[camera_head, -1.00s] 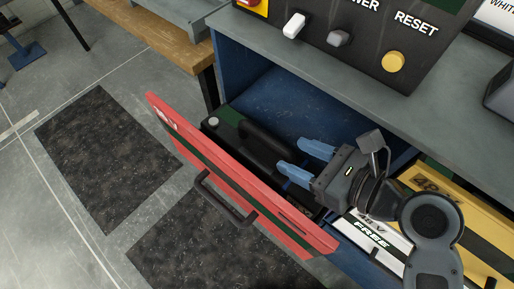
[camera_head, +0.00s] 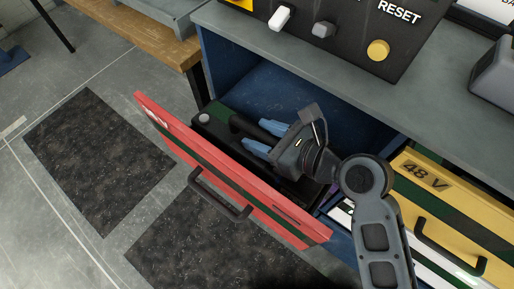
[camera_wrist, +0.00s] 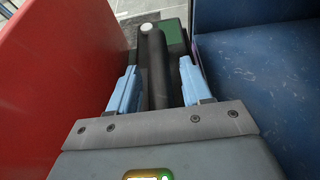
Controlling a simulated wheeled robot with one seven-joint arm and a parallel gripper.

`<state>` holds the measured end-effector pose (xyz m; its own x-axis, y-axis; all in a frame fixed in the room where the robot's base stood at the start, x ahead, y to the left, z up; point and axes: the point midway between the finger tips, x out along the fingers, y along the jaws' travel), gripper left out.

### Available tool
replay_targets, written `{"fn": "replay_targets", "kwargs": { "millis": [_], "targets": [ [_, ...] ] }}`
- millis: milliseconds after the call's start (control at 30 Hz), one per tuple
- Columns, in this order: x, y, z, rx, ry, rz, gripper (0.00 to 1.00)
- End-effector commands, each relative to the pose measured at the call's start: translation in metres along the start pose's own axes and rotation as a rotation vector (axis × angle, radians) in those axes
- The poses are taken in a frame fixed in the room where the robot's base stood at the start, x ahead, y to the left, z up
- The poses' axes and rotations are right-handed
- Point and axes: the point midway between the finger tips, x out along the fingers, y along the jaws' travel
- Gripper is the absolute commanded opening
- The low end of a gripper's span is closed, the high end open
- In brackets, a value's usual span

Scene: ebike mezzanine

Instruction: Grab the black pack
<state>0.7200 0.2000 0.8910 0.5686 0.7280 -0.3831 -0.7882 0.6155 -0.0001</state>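The black pack (camera_head: 224,134) lies in the open red-fronted drawer (camera_head: 232,190). It has a dark raised handle, a green patch and a pale round knob at its far left end. In the wrist view the pack's handle (camera_wrist: 155,62) runs away from me between the two blue fingers. My gripper (camera_head: 263,138) is open and reaches into the drawer over the pack. The fingers stand on either side of the handle, with a visible gap on each side. The pack's near end is hidden under my gripper and arm.
The red drawer front and the blue cabinet interior (camera_head: 285,95) flank the pack closely. A grey worktop with a control box (camera_head: 350,40) overhangs behind. A yellow 48 V drawer front (camera_head: 455,200) is at the right. Dark floor mats (camera_head: 98,160) lie at the left.

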Motion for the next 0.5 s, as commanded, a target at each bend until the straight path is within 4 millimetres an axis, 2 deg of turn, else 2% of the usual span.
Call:
{"fn": "replay_targets", "kwargs": {
  "millis": [67, 500],
  "targets": [
    [-0.0002, 0.0, -0.0001, 0.0, 0.0, 0.0, 0.41],
    [-0.0004, 0.0, -0.0001, 0.0, 0.0, 0.0, 0.0]
  ]
}}
